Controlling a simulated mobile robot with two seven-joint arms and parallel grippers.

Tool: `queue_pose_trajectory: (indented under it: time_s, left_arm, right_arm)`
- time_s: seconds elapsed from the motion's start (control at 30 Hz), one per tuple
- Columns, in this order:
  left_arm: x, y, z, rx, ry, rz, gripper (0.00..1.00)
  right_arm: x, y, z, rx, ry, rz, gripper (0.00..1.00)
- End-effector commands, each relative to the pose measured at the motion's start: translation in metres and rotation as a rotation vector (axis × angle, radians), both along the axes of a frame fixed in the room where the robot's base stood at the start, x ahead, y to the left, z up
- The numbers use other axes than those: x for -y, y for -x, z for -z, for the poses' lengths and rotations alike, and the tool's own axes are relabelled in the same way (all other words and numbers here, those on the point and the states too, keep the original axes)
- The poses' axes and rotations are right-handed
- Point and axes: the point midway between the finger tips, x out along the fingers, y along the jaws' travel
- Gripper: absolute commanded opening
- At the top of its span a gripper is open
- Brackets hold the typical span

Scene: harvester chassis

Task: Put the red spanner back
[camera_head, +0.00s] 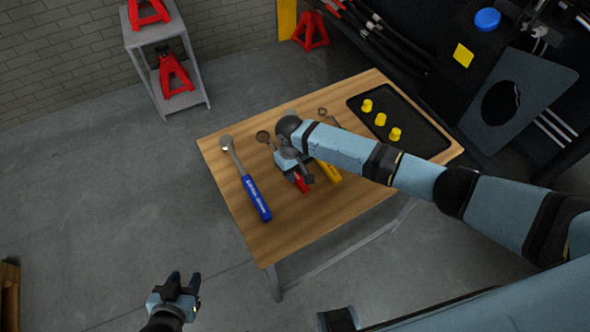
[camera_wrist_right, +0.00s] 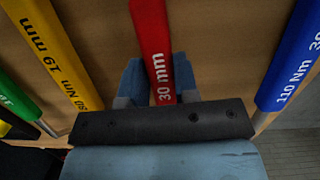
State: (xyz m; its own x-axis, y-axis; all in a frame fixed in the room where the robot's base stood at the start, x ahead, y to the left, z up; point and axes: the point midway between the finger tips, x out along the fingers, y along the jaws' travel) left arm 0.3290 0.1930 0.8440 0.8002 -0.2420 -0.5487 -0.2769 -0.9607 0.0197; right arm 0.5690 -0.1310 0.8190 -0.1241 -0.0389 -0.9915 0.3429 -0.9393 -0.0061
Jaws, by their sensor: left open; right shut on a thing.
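The red spanner (camera_head: 301,184) lies on the wooden table (camera_head: 300,222) between a blue-handled tool and a yellow-handled one. In the right wrist view its red handle (camera_wrist_right: 152,45) reads "30 mm" and runs between the fingers. My right gripper (camera_head: 303,179) is shut on this handle at table level. Its fingers (camera_wrist_right: 158,82) show on both sides of the handle. The arm hides part of the spanner in the head view. My left gripper (camera_head: 181,282) is open and empty, low in front of the table at the lower left.
The blue-handled wrench (camera_head: 255,198) lies left of the red spanner. The yellow-handled one (camera_head: 328,172) lies to its right, with a green handle (camera_wrist_right: 18,95) beyond. A black tray (camera_head: 425,137) holds yellow caps (camera_head: 380,119). A grey shelf (camera_head: 150,38) with red jack stands is behind.

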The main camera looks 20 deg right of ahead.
Motion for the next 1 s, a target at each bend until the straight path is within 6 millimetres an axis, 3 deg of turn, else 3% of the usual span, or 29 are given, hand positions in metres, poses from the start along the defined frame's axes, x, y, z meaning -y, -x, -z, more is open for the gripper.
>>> queue_pose_trajectory:
  time_s: [0.13, 0.17, 0.27, 0.3, 0.67, 1.0]
  left_arm:
    - [0.0, 0.0, 0.0, 0.0, -0.001, -0.001, 0.43]
    - [0.0, 0.0, 0.0, 0.0, -0.001, -0.001, 0.43]
    - [-0.001, 0.0, 0.0, 0.0, -0.001, -0.001, 0.43]
    - [-0.001, 0.0, 0.0, 0.0, -0.001, -0.001, 0.43]
    - [-0.001, 0.0, 0.0, -0.001, -0.001, -0.001, 0.43]
    - [-0.001, 0.0, 0.002, -0.002, -0.001, -0.001, 0.43]
  right_arm:
    - [0.0, 0.0, -0.001, 0.001, 0.0, 0.0, 0.0]
    - [0.0, 0.0, -0.001, 0.001, 0.0, 0.0, 0.33]
    - [0.0, 0.0, -0.001, 0.001, 0.0, 0.0, 0.56]
    - [0.0, 0.0, -0.001, 0.001, 0.0, 0.0, 0.58]
    - [0.0, -0.001, -0.008, 0.0, 0.0, 0.0, 0.58]
    - [-0.004, -0.01, -0.077, 0.003, -0.003, -0.001, 0.58]
